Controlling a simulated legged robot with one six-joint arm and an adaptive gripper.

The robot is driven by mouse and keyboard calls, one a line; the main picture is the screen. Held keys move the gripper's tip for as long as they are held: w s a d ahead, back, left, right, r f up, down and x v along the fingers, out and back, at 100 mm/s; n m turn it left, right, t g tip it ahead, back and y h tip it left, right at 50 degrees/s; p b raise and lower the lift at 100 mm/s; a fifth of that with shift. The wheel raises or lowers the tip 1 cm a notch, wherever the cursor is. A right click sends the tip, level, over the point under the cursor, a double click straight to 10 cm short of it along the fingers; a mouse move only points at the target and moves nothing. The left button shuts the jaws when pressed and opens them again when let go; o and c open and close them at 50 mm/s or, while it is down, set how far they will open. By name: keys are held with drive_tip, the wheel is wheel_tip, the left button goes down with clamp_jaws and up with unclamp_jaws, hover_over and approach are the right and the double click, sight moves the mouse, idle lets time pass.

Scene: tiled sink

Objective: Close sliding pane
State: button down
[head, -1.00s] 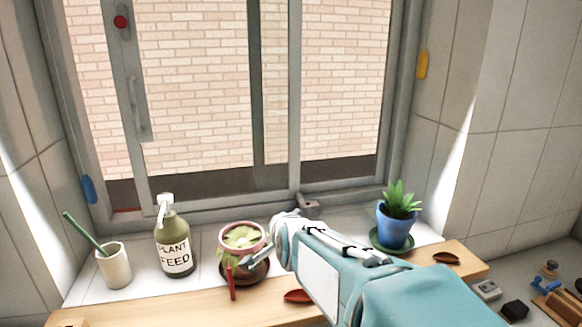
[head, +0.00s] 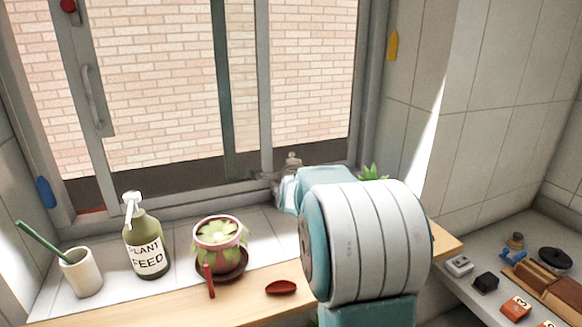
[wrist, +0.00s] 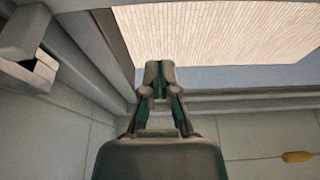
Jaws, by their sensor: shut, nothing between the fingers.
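The window's sliding pane has a grey left stile (head: 82,85) with a long upright handle (head: 92,98). A gap showing brick lies between that stile and the left jamb (head: 25,110). My gripper (head: 268,175) is low at the window, near the foot of a middle upright (head: 263,85), largely hidden behind my arm.
On the sill stand a cup (head: 80,272), a plant feed bottle (head: 148,245) and a pink-rimmed pot (head: 219,234). A red dish (head: 281,287) lies in front. My arm mostly hides the right plant (head: 373,172). A yellow tag (head: 392,46) is on the right.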

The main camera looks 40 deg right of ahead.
sight(278, 152)
drive_tip(key=x, duration=0.3)
drive_tip(key=shift+a, duration=0.2)
drive_tip(key=a, duration=0.2)
drive_tip(key=shift+w+a, duration=0.25)
drive_tip(key=shift+a, duration=0.1)
drive_tip(key=shift+w+a, duration=0.1)
drive_tip(key=shift+a, duration=0.6)
drive_tip(key=shift+w+d, duration=0.1)
drive_tip(key=shift+d, duration=0.1)
